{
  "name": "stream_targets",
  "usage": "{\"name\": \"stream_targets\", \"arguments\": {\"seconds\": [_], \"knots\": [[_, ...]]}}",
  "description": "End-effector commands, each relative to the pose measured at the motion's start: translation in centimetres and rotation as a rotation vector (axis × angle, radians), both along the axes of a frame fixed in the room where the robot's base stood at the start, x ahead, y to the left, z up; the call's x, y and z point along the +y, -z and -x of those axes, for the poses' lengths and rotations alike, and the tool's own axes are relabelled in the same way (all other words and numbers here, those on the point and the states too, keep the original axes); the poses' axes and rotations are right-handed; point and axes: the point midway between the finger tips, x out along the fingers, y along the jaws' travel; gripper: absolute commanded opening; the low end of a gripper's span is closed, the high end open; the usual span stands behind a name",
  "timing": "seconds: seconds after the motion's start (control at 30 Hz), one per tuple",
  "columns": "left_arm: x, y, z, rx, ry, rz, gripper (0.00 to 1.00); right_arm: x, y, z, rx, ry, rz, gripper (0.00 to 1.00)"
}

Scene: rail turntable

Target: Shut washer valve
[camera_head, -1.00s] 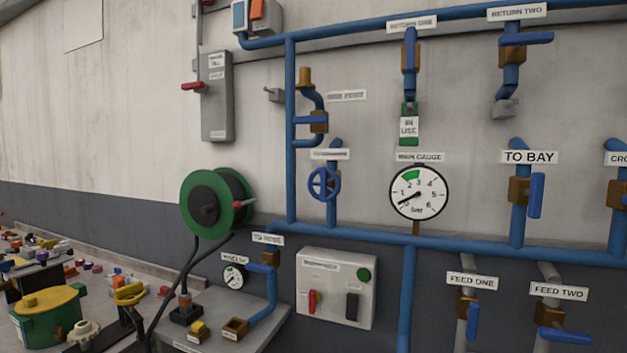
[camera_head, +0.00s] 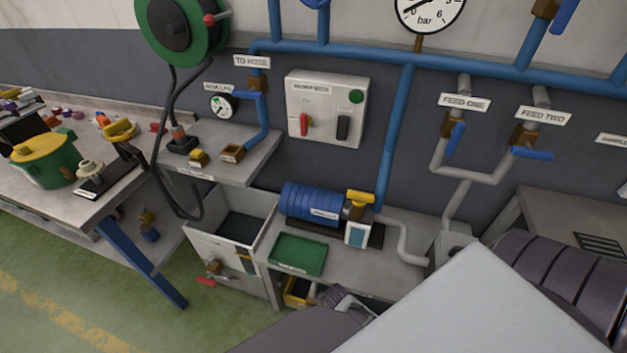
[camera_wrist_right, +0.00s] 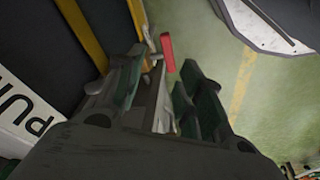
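No readable label in view says washer. In the head view, a small brass valve (camera_head: 213,267) with a red lever (camera_head: 206,282) is low on the front of the pale cabinet (camera_head: 205,248). A red handle (camera_wrist_right: 168,52) shows in the right wrist view, just beyond my right gripper (camera_wrist_right: 158,88). That gripper is open, its two dark green-padded fingers apart. I cannot tell whether anything lies between them, and no contact with the red handle is clear. My right arm covers the bottom right of the head view. My left gripper is not in view.
Feed one valve (camera_head: 455,138) and feed two valve (camera_head: 531,153) have blue levers. A blue pump (camera_head: 310,203) and green tray (camera_head: 298,255) are on the bench. A workbench (camera_head: 70,195) stands left. Green floor (camera_head: 90,290) is clear at lower left.

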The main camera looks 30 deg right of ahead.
Motion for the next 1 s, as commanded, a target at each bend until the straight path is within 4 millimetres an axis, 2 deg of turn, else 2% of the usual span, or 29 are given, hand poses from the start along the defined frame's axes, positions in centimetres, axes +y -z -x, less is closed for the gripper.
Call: {"name": "stream_targets", "arguments": {"seconds": [0.03,0.27,0.57,0.77,0.9,1.0], "knots": [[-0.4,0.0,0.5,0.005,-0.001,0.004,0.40,0.1,-1.4,-0.6,-0.009,0.001,0.000,0.38],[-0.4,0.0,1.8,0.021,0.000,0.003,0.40,0.4,-7.4,-2.7,-0.040,0.004,0.007,0.38],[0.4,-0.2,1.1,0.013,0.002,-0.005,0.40,0.4,-15.5,-5.5,-0.102,0.018,0.031,0.38],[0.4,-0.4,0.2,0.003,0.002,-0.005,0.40,0.0,-22.7,-8.2,-0.184,0.041,0.073,0.38],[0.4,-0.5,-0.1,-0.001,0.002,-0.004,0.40,-0.6,-28.4,-10.8,-0.273,0.076,0.122,0.38],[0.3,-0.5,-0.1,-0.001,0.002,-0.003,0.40,-1.1,-31.5,-12.4,-0.332,0.102,0.154,0.38]]}}
